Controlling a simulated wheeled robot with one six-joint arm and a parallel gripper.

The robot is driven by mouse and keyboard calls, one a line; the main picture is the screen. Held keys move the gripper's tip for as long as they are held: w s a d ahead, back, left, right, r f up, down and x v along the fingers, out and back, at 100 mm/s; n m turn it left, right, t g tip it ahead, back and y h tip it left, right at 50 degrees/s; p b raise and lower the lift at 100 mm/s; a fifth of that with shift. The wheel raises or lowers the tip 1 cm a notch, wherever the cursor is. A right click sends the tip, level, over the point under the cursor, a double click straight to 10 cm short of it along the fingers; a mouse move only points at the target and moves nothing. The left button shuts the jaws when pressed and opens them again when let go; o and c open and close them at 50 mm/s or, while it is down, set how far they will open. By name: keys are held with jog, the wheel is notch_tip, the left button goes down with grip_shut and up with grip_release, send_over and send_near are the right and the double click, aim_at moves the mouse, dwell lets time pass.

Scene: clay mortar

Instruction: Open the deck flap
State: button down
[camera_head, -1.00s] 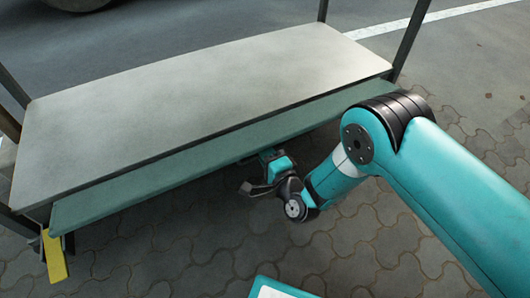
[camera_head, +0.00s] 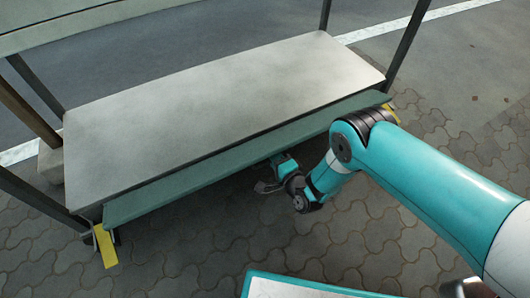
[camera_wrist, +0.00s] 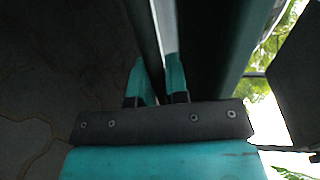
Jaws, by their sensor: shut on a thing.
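The deck flap (camera_head: 240,160) is a long dull-green panel along the near edge of the pale grey deck (camera_head: 225,105). It slopes outward and down from that edge. My gripper (camera_head: 278,170) is under the flap's lower edge, near its middle, with the fingertips partly hidden in the head view. In the wrist view, the two teal fingers of my gripper (camera_wrist: 154,75) sit on either side of a thin, pale-edged plate, which appears to be the flap's edge (camera_wrist: 147,35). The jaws are shut on it.
Dark posts (camera_head: 405,45) rise at the deck's corners, and a rail (camera_head: 70,25) crosses the upper left. Yellow tabs (camera_head: 105,246) hang at the flap's ends. The paving (camera_head: 190,265) in front of the deck is clear.

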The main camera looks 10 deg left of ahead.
dwell(0.3)
jog(key=c, duration=1.1)
grip_release()
jog(key=shift+c, duration=0.2)
jog(key=shift+s+d+r+p, duration=0.1)
jog(key=shift+r+p, duration=0.05)
jog(key=shift+p, duration=0.2)
jog(key=p+v, duration=1.7)
jog(key=p, duration=0.2)
jog(key=shift+s, duration=0.15)
